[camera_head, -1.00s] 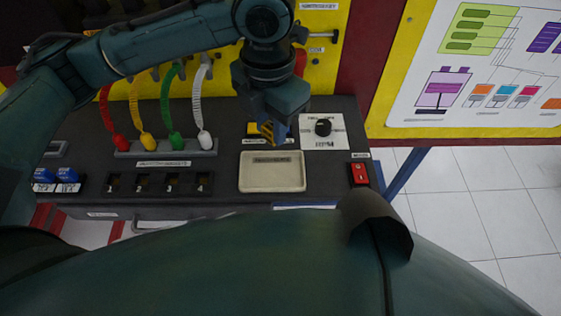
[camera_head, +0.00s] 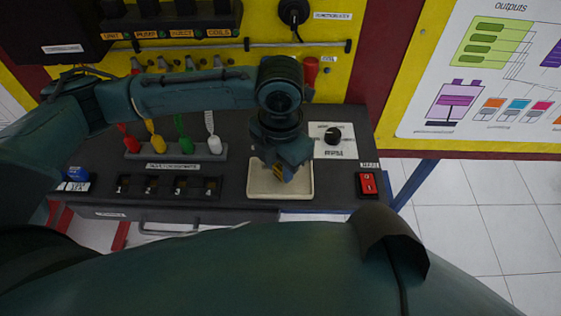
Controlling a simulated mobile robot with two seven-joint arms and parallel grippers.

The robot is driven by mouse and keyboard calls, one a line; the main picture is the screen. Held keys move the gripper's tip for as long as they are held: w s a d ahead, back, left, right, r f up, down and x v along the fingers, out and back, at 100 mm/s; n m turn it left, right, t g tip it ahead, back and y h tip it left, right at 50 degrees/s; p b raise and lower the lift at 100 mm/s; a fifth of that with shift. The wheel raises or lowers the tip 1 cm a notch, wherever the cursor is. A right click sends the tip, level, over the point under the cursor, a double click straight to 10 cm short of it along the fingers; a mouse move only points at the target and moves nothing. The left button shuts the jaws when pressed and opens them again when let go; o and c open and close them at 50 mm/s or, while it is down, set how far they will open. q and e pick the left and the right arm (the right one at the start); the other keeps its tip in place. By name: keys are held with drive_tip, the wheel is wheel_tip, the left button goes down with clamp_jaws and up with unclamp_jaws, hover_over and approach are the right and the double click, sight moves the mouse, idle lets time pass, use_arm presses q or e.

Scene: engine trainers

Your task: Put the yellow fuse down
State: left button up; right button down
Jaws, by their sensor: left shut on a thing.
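My left gripper (camera_head: 284,175) hangs pointing down over the cream tray (camera_head: 262,184) on the dark bench. It is shut on the yellow fuse (camera_head: 278,171), of which only a small yellow-orange patch shows between the fingers. The tray's floor shows bare around the gripper. I cannot tell whether the fuse touches the tray. My right gripper is not in view.
Left of the tray are several numbered slots (camera_head: 165,187) and a rack of coloured plugs (camera_head: 175,151). A black knob on a white plate (camera_head: 333,138) and a red switch (camera_head: 368,185) stand to the right.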

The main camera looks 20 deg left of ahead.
sight(281, 167)
use_arm(q)
drive_tip(key=o, duration=0.9)
drive_tip(key=shift+f, duration=0.1)
drive_tip(key=shift+o, duration=0.2)
wheel_tip(281, 167, up, 12)
drive_tip(key=shift+r, duration=0.2)
